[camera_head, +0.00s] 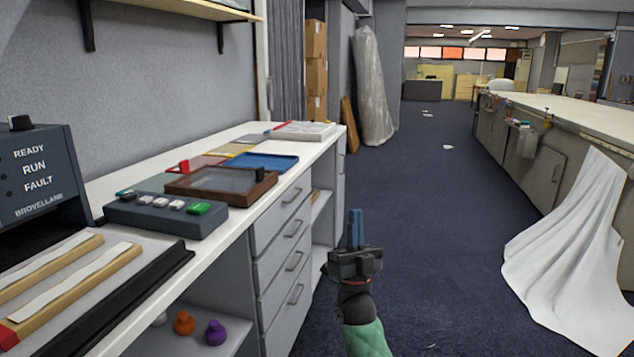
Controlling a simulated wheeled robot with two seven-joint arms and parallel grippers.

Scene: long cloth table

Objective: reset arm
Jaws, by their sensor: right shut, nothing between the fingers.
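My right gripper (354,228) shows at the lower middle of the head view, with its fingers pointing up and pressed together. It is shut and empty, held over the blue carpet (430,220) to the right of the drawer cabinet. My right arm comes up from the bottom edge with a green sleeve. My left gripper and left arm are out of view.
A white counter (225,232) on the left holds a button box (165,213), a brown framed tray (221,186) and a blue tray (263,162). A READY/RUN/FAULT unit (38,172) stands at far left. A white cloth (570,250) hangs at right. The aisle between is clear.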

